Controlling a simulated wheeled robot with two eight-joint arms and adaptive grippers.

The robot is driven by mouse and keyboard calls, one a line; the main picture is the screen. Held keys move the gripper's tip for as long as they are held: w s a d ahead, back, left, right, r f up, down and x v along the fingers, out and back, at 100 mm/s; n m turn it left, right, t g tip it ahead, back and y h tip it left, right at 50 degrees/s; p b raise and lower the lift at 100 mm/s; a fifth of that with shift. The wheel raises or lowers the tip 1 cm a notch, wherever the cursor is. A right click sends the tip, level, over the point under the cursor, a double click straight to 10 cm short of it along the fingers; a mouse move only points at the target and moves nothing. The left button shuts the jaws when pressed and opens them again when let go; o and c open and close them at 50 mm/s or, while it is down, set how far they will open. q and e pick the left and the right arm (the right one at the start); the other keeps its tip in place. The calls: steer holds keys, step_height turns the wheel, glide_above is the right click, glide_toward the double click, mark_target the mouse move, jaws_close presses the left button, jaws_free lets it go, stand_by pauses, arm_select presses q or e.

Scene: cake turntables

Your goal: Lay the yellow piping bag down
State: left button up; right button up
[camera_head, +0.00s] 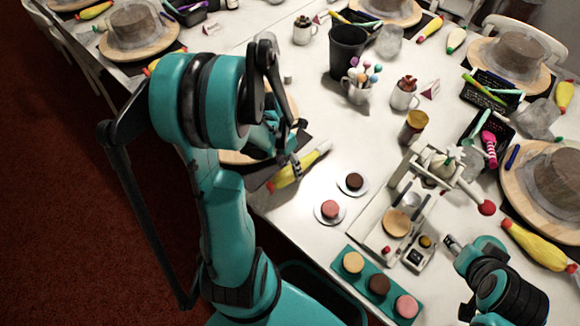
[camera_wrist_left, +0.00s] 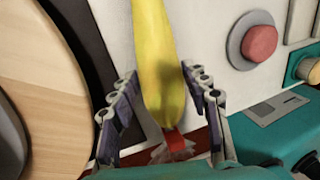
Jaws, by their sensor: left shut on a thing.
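The yellow piping bag (camera_head: 309,161) lies at a slant by the table's left edge, low over the white top. I cannot tell whether it touches the table. My left gripper (camera_head: 292,166) is shut on it. In the left wrist view the yellow bag (camera_wrist_left: 160,70) runs between the two fingers of my left gripper (camera_wrist_left: 162,112), with its red end (camera_wrist_left: 176,141) nearest the palm. My right gripper (camera_head: 452,244) is at the lower right, beside the small machine, and its finger opening is unclear.
A wooden turntable (camera_wrist_left: 50,60) is left of the bag, partly hidden by my arm. Two saucers with small cakes, a pink one (camera_head: 330,209) and a dark one (camera_head: 355,181), stand close to its right. A teal tray (camera_head: 390,300) is nearer. Another yellow bag (camera_head: 537,246) lies far right.

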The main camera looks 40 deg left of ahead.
arm_select(q)
steer(key=shift+f+b, duration=0.5)
steer(key=o, duration=0.8)
steer(key=v, duration=1.2)
